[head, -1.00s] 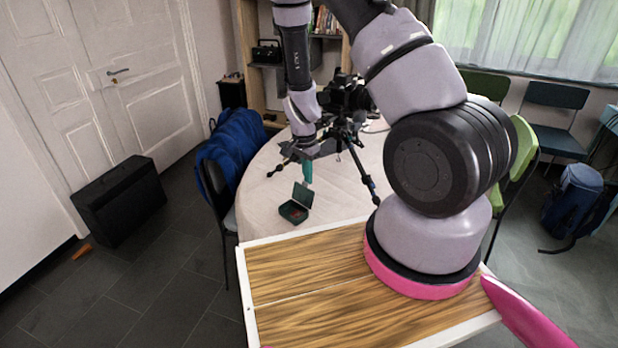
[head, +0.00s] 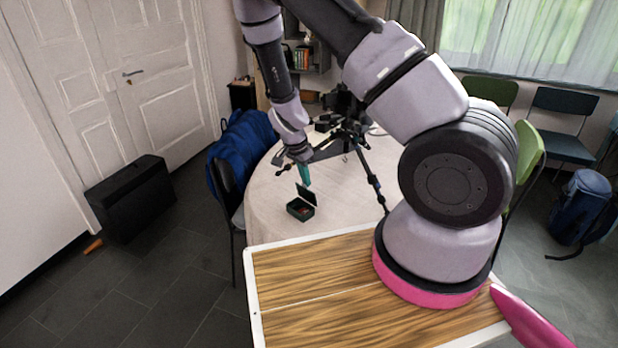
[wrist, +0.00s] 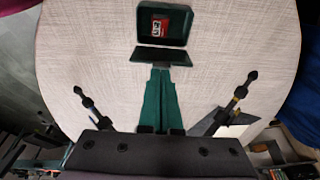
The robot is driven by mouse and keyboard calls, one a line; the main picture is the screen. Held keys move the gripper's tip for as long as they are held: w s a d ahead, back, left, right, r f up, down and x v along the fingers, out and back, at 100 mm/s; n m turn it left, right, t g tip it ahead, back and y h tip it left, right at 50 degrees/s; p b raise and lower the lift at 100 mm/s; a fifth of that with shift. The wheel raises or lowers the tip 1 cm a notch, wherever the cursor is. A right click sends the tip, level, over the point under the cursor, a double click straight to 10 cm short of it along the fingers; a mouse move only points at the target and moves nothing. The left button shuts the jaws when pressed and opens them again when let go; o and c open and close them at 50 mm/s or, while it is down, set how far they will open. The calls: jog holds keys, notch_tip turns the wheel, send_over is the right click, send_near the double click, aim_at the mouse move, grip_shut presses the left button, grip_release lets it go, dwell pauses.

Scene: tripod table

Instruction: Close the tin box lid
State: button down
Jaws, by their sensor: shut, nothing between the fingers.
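The dark green tin box (head: 297,212) stands open on the round table, with something red inside. Its lid (head: 307,195) stands raised on the side nearest my gripper. In the wrist view the box (wrist: 185,28) shows at the top with a red and white item (wrist: 158,27) in it, and the lid (wrist: 147,56) shows as a dark panel below. My gripper (head: 305,182), with teal fingers, is shut and empty just behind the lid. In the wrist view my fingertips (wrist: 161,70) are at the lid's lower edge; I cannot tell whether they touch it.
A black tripod (head: 367,170) stands on the round table (head: 262,215) behind and right of the box. A wood-topped surface (head: 320,285) lies in front. A chair with a blue jacket (head: 240,150) is at the left. The tabletop left of the box is clear.

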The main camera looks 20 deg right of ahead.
jog(key=shift+s+a+f+t+h, duration=0.7)
jog(key=shift+a+f+h, duration=0.3)
jog(key=shift+a+h, duration=0.2)
jog(key=shift+s+a+f+t+h, duration=0.7)
jog(key=shift+a+f+h, duration=0.3)
jog(key=shift+a+h, duration=0.2)
jog(key=shift+s+a+f+t+h, duration=0.65)
jog(key=shift+a+f+h, duration=0.4)
jog(key=shift+a, duration=0.2)
jog(key=shift+s+a+f, duration=0.15)
jog(key=shift+f, duration=0.35)
jog(key=shift+s+a+f, duration=0.1)
jog(key=shift+a+f, duration=0.05)
jog(key=shift+f, duration=0.85)
jog(key=shift+a, duration=0.1)
